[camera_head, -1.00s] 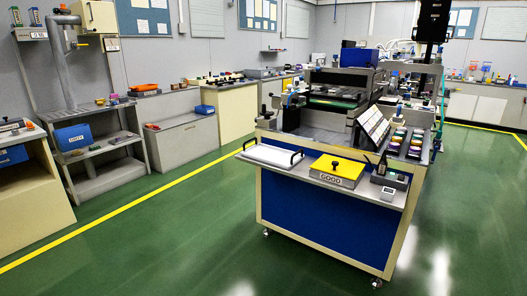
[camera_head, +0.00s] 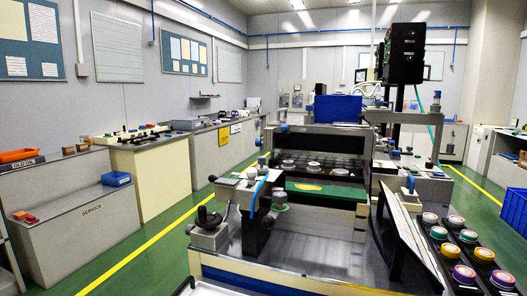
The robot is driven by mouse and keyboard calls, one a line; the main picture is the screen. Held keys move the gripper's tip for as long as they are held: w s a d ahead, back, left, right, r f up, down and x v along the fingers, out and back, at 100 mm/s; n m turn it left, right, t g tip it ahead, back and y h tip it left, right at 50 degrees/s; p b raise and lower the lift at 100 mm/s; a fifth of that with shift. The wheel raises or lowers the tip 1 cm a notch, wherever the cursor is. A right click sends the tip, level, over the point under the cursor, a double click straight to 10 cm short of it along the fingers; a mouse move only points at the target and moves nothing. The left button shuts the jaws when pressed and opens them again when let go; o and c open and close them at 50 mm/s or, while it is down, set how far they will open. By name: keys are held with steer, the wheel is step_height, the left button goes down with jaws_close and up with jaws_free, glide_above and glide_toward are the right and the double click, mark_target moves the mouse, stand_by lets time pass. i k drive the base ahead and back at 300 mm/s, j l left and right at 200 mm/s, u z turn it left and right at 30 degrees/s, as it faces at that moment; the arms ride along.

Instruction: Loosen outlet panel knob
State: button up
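My gripper is in no part of the head view. A workstation stands ahead with several knobs and handles. A black rounded knob (camera_head: 208,218) sits on a grey bracket at its near left. A dark knob (camera_head: 272,212) is on the fixture beside it. A blue knob (camera_head: 410,184) stands on the right side. I cannot tell which of these, if any, is the outlet panel knob, and no outlet panel label is readable.
Colourful round parts (camera_head: 468,236) sit in dark trays at the right, next to a tilted white display (camera_head: 410,235). A blue box (camera_head: 338,108) tops the machine. Benches (camera_head: 75,215) line the left wall. Green floor (camera_head: 150,262) is free between them and the workstation.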

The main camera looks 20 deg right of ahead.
mark_target(259, 143)
steer(key=i+j+z, duration=0.2)
steer(key=i, duration=0.4)
steer(key=j+z, duration=0.25)
steer(key=j, duration=0.7)
steer(key=j+z, duration=0.25)
steer(key=j, duration=0.7)
steer(key=i+j+u, duration=0.2)
steer(key=i+j, duration=0.15)
steer(key=i, duration=0.15)
steer(key=i+j+u, duration=0.15)
steer(key=i, duration=0.35)
steer(key=i+j+u, duration=0.2)
steer(key=i, duration=0.3)
